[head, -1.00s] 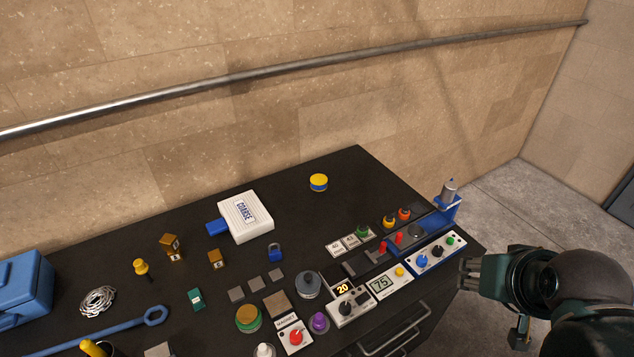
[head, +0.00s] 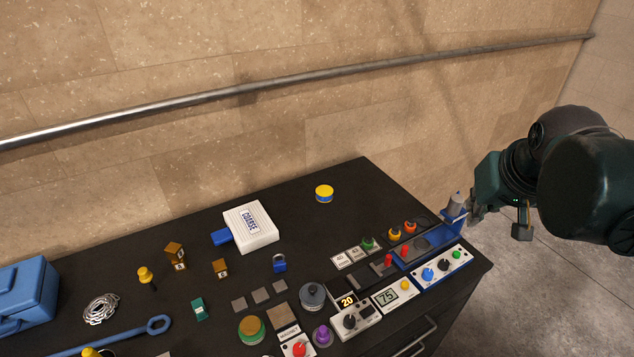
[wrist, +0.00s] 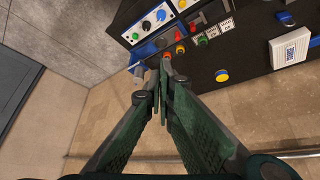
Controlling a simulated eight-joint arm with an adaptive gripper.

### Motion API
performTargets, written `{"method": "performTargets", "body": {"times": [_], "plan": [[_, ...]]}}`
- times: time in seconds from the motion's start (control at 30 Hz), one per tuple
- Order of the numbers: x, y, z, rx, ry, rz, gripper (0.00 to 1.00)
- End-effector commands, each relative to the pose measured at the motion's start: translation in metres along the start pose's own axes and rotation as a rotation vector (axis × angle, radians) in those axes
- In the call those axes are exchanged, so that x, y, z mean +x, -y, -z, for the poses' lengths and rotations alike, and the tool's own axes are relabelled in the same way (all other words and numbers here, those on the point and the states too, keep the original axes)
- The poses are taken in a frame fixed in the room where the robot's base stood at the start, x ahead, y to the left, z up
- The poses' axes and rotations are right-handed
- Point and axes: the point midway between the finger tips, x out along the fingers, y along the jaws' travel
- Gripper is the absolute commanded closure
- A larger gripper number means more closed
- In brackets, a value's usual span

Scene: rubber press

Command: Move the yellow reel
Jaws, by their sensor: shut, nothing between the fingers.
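A short round yellow-topped piece with a blue band (head: 324,193) lies flat near the back edge of the black table; it also shows in the wrist view (wrist: 222,75). A smaller yellow knob-shaped piece (head: 145,274) stands at the left of the table. I cannot tell for certain which of the two is the reel. My gripper (head: 474,213) is at the table's right end, close to the blue press stand, well right of both pieces. Its fingers are shut and empty in the wrist view (wrist: 162,68).
A blue stand with a grey cylinder (head: 456,206) is by my gripper. Control panels (head: 440,267) and coloured knobs line the right side. A white box marked COARSE (head: 250,227) lies mid-table. The back right surface around the banded piece is clear. A wall rail (head: 300,85) runs behind.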

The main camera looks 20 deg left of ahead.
Motion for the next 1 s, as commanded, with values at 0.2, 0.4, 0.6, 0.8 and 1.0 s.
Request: {"method": "performTargets", "body": {"times": [0.2,0.4,0.6,0.8,1.0], "plan": [[0.006,0.011,0.048,-0.033,0.028,0.013,1.00],[0.014,0.022,0.089,-0.064,0.052,0.024,1.00],[0.025,0.036,0.128,-0.095,0.077,0.035,1.00],[0.040,0.050,0.166,-0.126,0.102,0.045,1.00],[0.058,0.067,0.202,-0.157,0.128,0.056,1.00]]}}
